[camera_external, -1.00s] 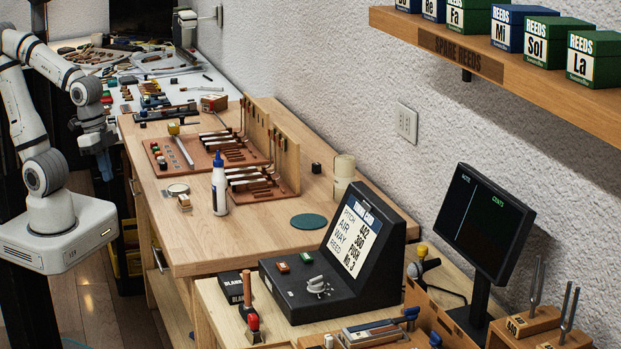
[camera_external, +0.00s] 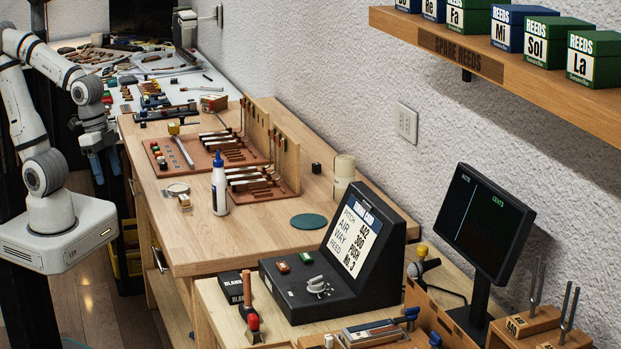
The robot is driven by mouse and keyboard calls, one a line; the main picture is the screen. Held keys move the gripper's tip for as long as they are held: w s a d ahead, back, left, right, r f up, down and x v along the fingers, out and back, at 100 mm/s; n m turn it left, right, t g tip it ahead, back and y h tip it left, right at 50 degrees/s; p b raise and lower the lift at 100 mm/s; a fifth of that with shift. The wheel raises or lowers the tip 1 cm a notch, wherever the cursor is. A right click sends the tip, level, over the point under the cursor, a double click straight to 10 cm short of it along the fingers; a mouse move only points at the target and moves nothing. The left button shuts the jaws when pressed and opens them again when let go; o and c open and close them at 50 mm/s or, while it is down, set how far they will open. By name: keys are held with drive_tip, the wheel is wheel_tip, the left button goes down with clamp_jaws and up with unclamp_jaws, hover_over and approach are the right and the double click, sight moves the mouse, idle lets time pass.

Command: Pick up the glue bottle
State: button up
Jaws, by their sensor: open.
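The glue bottle (camera_external: 220,188) is white with a blue cap and a dark label. It stands upright on the wooden workbench (camera_external: 200,240), near the bench's front part and left of the green round pad. My gripper (camera_external: 104,168) hangs at the left, beside the bench's left edge and well apart from the bottle. It points down and is open and empty. Its fingers look small and bluish in this view.
A board with reed parts (camera_external: 255,185) lies just right of the bottle, with upright wooden panels (camera_external: 285,160) behind. A small round tin (camera_external: 176,189) and a small block (camera_external: 184,202) sit left of it. A black console (camera_external: 330,275) stands in front. The bench front is clear.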

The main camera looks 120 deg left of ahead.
drive_tip(key=w+a+r+n+p, duration=0.1)
drive_tip(key=w+a+r+n, duration=0.3)
drive_tip(key=n, duration=0.3)
drive_tip(key=n+g+p, duration=0.3)
drive_tip(key=n, duration=1.9)
hover_over(218, 160)
drive_tip(key=shift+s+f, duration=0.35)
drive_tip(key=shift+f, duration=0.05)
drive_tip(key=shift+a+f+n, duration=0.1)
drive_tip(key=shift+a+n, duration=0.2)
drive_tip(key=shift+n, duration=0.2)
drive_tip(key=shift+f, duration=0.3)
wheel_tip(218, 160, down, 7)
drive_tip(key=shift+w+f+p, duration=0.1)
drive_tip(key=shift+w+p, duration=0.05)
drive_tip(key=shift+p, duration=0.25)
drive_tip(key=shift+c, duration=0.2)
drive_tip(key=shift+a, duration=0.1)
clamp_jaws()
